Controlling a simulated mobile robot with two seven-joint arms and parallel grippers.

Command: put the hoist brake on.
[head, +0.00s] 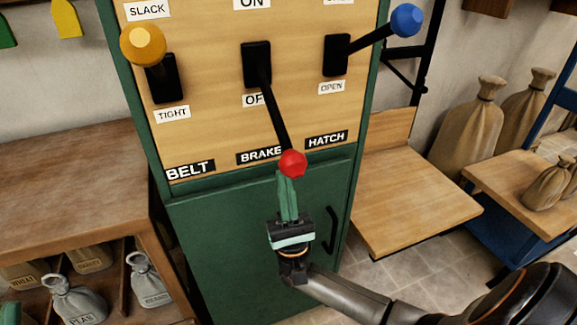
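The brake lever is the middle one on the wooden panel (210,105), above the BRAKE label (261,155). Its black arm (276,115) slants down from its slot past the OFF label, which it partly covers, to a red knob (292,163). The ON label (252,3) is above the slot. My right gripper (286,174) points up just below the red knob, its green fingers close together. The knob overlaps the fingertips, and I cannot tell whether they touch it.
The belt lever with a yellow knob (143,43) stands left, near SLACK. The hatch lever with a blue knob (406,20) stands right, pointing up. A green cabinet door (225,245) with a black handle is below. Wooden benches (410,200) flank the cabinet.

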